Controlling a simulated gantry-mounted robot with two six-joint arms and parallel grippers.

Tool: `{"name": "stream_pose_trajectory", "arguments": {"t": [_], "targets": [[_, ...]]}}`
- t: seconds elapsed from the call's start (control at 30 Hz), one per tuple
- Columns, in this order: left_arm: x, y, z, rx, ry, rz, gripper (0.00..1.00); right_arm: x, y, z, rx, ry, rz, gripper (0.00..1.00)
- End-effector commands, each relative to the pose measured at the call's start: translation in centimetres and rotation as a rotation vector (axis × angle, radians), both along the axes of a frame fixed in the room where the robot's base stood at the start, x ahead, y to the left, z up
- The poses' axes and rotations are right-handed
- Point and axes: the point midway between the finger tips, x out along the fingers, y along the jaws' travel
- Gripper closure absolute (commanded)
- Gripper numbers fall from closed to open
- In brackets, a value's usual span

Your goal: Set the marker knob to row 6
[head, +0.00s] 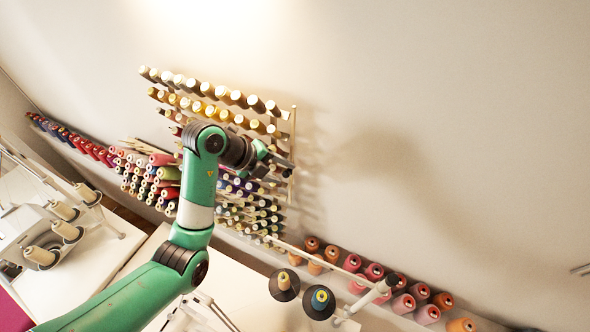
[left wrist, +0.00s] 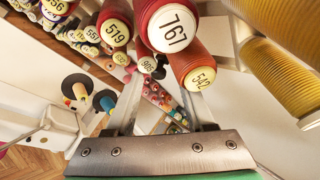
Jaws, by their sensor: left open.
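The thread rack (head: 293,122) hangs on the wall with rows of spools, and a thin pale upright stands at its right end. I cannot make out the marker knob or its row; my left gripper covers part of that upright. My left gripper (head: 280,167) is at the right side of the rack, about mid-height, with its fingers pointing right. In the left wrist view its two fingers (left wrist: 162,92) are apart, with no knob visible between them. Spools with numbered ends, such as a red one marked 767 (left wrist: 172,28), loom close beyond the fingers. My right gripper is not identifiable.
Cones of orange, red and pink thread (head: 375,272) line the wall at lower right. A thread stand with two cones (head: 320,300) is below the rack. A white sewing machine (head: 40,235) is at left. The wall right of the rack is bare.

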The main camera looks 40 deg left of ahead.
Motion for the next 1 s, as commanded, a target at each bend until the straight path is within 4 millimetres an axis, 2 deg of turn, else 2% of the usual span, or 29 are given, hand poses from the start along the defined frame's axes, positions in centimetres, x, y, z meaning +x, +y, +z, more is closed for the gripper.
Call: {"name": "stream_pose_trajectory", "arguments": {"t": [0.27,0.5,0.57,1.0], "targets": [[0.01,0.04,-0.16,0.000,0.001,0.001,0.48,-0.01,0.00,-0.01,0.000,0.000,0.000,0.50],[0.01,0.02,-0.15,0.000,0.001,0.001,0.91,-0.01,-0.01,-0.01,0.000,0.000,0.000,0.50],[0.01,0.02,-0.15,0.000,0.001,0.001,1.00,-0.01,-0.01,-0.01,0.000,0.000,0.000,0.50],[0.00,0.00,-0.15,0.000,0.001,-0.001,1.00,-0.01,-0.01,-0.01,0.000,0.000,0.000,0.50]]}}
